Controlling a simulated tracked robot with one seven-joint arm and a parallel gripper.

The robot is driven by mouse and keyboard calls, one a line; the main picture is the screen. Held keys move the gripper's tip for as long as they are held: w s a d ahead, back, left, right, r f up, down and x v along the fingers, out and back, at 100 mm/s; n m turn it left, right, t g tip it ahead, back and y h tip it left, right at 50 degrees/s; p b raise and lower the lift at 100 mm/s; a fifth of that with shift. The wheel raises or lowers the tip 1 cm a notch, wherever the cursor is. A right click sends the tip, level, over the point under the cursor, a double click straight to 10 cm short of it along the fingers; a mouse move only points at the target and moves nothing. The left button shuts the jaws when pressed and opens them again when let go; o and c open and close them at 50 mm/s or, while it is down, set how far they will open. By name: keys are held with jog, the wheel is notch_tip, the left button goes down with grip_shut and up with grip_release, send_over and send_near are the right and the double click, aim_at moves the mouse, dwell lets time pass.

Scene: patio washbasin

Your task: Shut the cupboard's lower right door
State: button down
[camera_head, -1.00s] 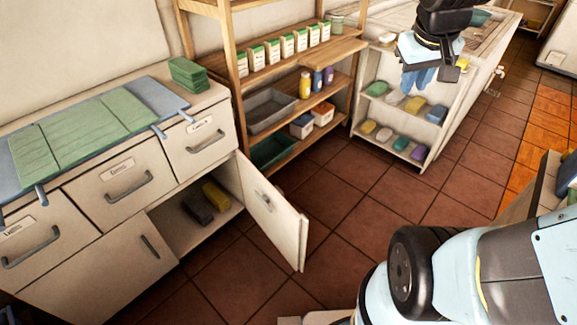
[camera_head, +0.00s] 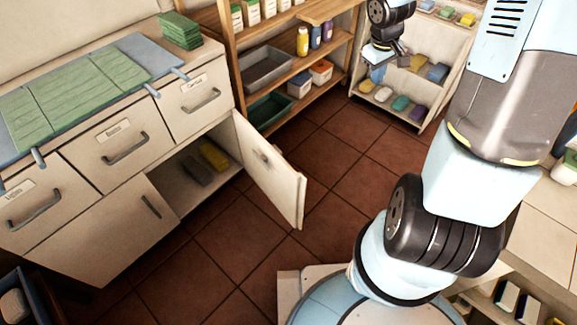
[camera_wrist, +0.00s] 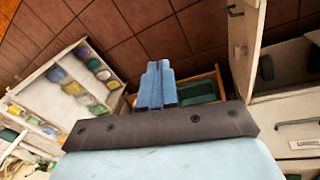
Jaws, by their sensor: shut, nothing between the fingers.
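The cupboard (camera_head: 75,235) stands at the left, with drawers above and doors below. Its lower right door (camera_head: 275,180) is wide open and stands out over the floor, showing the inside. The door also shows in the wrist view (camera_wrist: 243,50), right of my fingers. My gripper (camera_head: 378,75) is shut and empty, pointing down beyond the door and to its right, in front of the small white shelf. The blue fingers lie together in the wrist view (camera_wrist: 156,78). Gripper and door are apart.
A wooden rack (camera_head: 232,70) with a grey bin (camera_head: 268,68) and a green bin (camera_head: 272,110) stands just behind the door. A white shelf (camera_head: 432,122) is at the back right. The tiled floor (camera_head: 235,235) before the door is clear.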

jog(key=w+a+f+n+g+y, duration=0.1)
jog(key=a+f+y, duration=0.25)
jog(key=f, duration=1.05)
jog(key=w+a+f+n+g+y, duration=0.15)
jog(key=a+f, duration=0.25)
jog(key=f, duration=0.9)
jog(key=s+a+f+t+y, duration=0.1)
jog(key=a+f+y, duration=0.3)
jog(key=a+f, duration=1.1)
jog(key=shift+s+a+f, duration=0.15)
jog(key=shift+s+a, duration=0.55)
jog(key=shift+s, duration=0.1)
